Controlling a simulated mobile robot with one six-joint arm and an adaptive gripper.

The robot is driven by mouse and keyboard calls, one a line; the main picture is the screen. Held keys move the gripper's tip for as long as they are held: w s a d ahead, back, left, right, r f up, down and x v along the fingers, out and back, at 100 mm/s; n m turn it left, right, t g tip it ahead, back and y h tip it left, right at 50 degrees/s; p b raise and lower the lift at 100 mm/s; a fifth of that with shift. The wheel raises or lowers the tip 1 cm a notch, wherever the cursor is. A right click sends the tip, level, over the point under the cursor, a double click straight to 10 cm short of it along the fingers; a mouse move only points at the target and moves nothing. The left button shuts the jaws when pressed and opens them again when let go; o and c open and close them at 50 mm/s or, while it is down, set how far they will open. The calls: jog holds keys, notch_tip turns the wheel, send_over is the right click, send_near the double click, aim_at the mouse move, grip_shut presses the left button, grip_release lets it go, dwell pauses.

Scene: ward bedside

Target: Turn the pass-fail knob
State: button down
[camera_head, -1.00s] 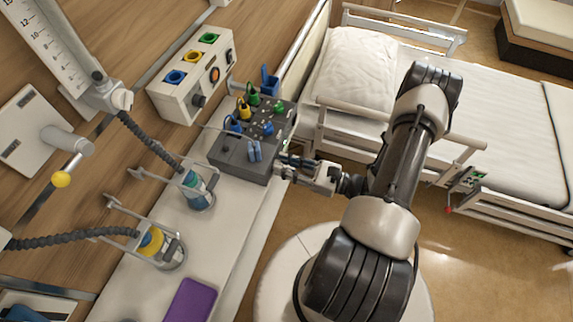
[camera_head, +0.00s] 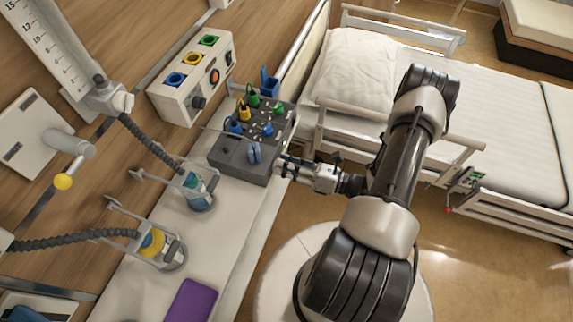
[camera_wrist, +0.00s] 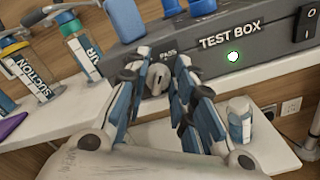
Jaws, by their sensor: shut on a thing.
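The dark grey test box (camera_head: 236,158) stands on the bedside shelf, and its front fills the top of the wrist view (camera_wrist: 215,66). The pale grey pass-fail knob (camera_wrist: 158,76) sits on that front, below the word PASS. Any lettering beside or below it is hidden by my fingers. My gripper (camera_head: 282,166) is level with the box front in the head view. In the wrist view its two blue-and-black fingers (camera_wrist: 160,70) stand on either side of the knob, shut on it. A small round light (camera_wrist: 233,57) to the right glows green-white.
A black rocker switch (camera_wrist: 308,22) is at the box's right end. Blue, green and yellow plugs stand on its top. Suction and air units (camera_head: 199,195) and a purple item (camera_head: 192,300) lie along the shelf. The bed (camera_head: 470,130) is on the right.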

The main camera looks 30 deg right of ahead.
jog(key=shift+m, duration=1.1)
jog(key=shift+f, duration=0.1)
jog(key=c, duration=1.5)
grip_release()
jog(key=shift+d, duration=0.15)
jog(key=v, duration=1.1)
jog(key=shift+s+d, duration=0.25)
jog(key=shift+s, duration=0.1)
